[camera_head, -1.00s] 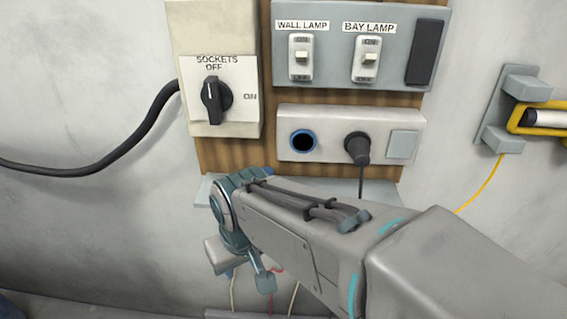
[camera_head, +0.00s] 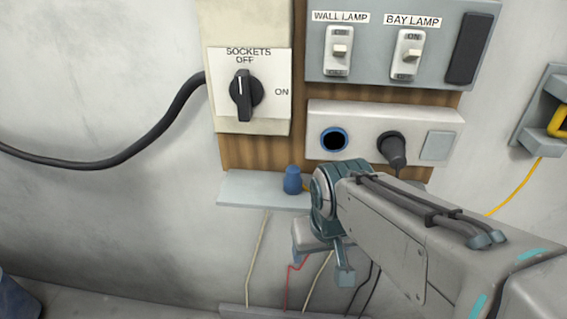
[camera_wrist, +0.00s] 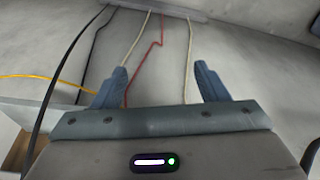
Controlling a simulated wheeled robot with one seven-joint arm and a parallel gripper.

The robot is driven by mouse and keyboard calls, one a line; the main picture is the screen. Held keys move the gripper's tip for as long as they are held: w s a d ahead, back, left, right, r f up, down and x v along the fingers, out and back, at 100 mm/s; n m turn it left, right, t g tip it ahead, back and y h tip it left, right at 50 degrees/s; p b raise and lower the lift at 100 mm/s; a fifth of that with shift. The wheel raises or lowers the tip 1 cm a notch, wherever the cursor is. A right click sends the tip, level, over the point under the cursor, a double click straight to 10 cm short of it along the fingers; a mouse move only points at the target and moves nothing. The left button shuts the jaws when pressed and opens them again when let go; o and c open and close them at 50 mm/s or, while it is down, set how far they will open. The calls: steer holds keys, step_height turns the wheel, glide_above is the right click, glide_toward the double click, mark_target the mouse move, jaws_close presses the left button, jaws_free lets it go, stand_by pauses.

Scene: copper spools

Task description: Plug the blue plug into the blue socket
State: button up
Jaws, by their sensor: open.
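The blue plug (camera_head: 292,181) stands upright on the narrow grey shelf (camera_head: 250,190) under the panel, just left of my wrist. The blue-ringed socket (camera_head: 334,140) is above and right of it, on the white socket box, and its dark hole is empty. My gripper (camera_head: 322,268) hangs below shelf level, to the right of and lower than the plug, partly hidden by my own arm. In the wrist view my gripper (camera_wrist: 160,80) has its two fingers wide apart with nothing between them. Neither plug nor socket shows in that view.
A black plug (camera_head: 393,150) fills the other socket. The sockets' rotary switch (camera_head: 245,95) points to OFF. Lamp switches (camera_head: 339,50) sit above. Several thin cables (camera_wrist: 160,30) hang below the shelf near my gripper. The wall left of the shelf is clear.

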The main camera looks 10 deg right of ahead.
mark_target(292, 173)
steer(key=w+a+r+m+t+h+b, duration=0.1)
steer(key=w+a+m+t+h+b, duration=0.1)
steer(key=w, duration=0.8)
steer(key=a+m+h+b, duration=0.1)
steer(key=a+m+b, duration=0.1)
steer(key=a+m, duration=0.1)
steer(key=shift+a+r, duration=0.3)
steer(key=shift+a, duration=0.35)
steer(key=shift+w+d+p, duration=0.15)
steer(key=shift+w+d, duration=0.45)
steer(key=shift+w, duration=0.4)
steer(key=shift+w+d+p, duration=0.15)
steer(key=shift+w+d, duration=0.4)
steer(key=shift+w, duration=0.45)
steer(key=shift+w+d+p, duration=0.15)
steer(key=shift+w+d, duration=0.45)
steer(key=shift+w, duration=0.4)
steer(key=shift+m, duration=0.3)
steer(key=w+d, duration=0.1)
steer(key=w, duration=0.1)
steer(key=w+d+p, duration=0.1)
steer(key=w, duration=0.1)
steer(key=shift+w+d, duration=0.1)
steer(key=shift+d, duration=0.1)
steer(key=shift+w+d+f, duration=0.2)
steer(key=shift+w+f, duration=0.15)
steer(key=shift+f, duration=0.2)
